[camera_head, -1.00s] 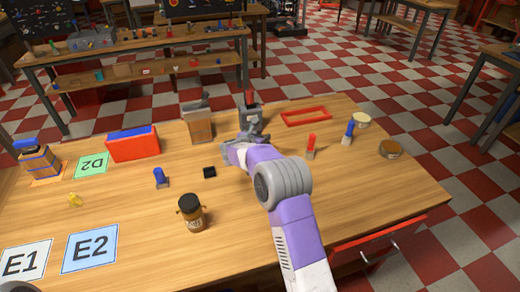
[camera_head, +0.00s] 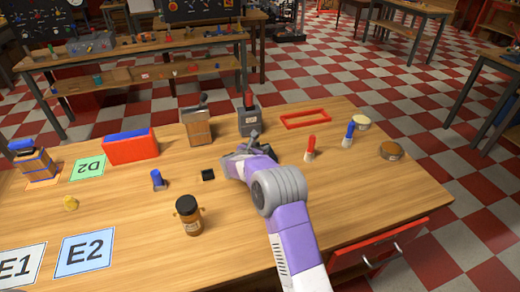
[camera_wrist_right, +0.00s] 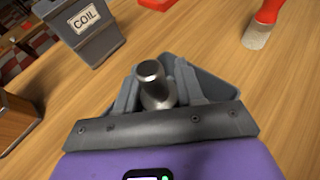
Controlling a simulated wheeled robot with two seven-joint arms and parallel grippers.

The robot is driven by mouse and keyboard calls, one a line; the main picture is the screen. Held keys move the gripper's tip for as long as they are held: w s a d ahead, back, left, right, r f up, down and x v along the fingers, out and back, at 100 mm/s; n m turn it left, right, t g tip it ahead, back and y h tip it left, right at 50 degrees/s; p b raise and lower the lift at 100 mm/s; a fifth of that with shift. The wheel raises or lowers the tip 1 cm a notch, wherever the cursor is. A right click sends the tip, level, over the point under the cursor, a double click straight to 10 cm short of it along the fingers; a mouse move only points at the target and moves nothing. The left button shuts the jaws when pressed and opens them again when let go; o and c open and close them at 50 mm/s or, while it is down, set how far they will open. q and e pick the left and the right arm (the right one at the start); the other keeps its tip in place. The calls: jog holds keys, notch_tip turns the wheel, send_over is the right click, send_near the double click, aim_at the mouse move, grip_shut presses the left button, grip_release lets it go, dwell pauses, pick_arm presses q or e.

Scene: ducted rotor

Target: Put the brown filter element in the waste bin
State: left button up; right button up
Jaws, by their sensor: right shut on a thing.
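No thing in view is marked as a filter element. Brown candidates are a jar-like thing (camera_head: 188,218) with a black cap and pale label at the front middle, and a low round brown piece (camera_head: 391,151) at the right. I cannot tell which container is the waste bin. My right gripper (camera_head: 250,145) is in front of the grey container (camera_head: 250,122) labelled COIL, which also shows in the wrist view (camera_wrist_right: 80,32). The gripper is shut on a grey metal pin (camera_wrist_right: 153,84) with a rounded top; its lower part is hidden. My left gripper is not in view.
A red frame (camera_head: 305,119), a red-handled piece (camera_head: 310,149) and a blue-handled piece (camera_head: 348,135) are right of the gripper. The front right table is clear.

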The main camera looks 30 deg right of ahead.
jog(key=o, duration=0.7)
jog(key=shift+s+f, duration=0.1)
jog(key=shift+f, duration=0.4)
jog(key=shift+o, duration=0.2)
jog(key=shift+a+f, duration=0.1)
jog(key=shift+r+p, duration=0.45)
jog(key=shift+r, duration=0.05)
jog(key=p+v, duration=0.2)
jog(key=v, duration=1)
jog(key=shift+r, duration=0.4)
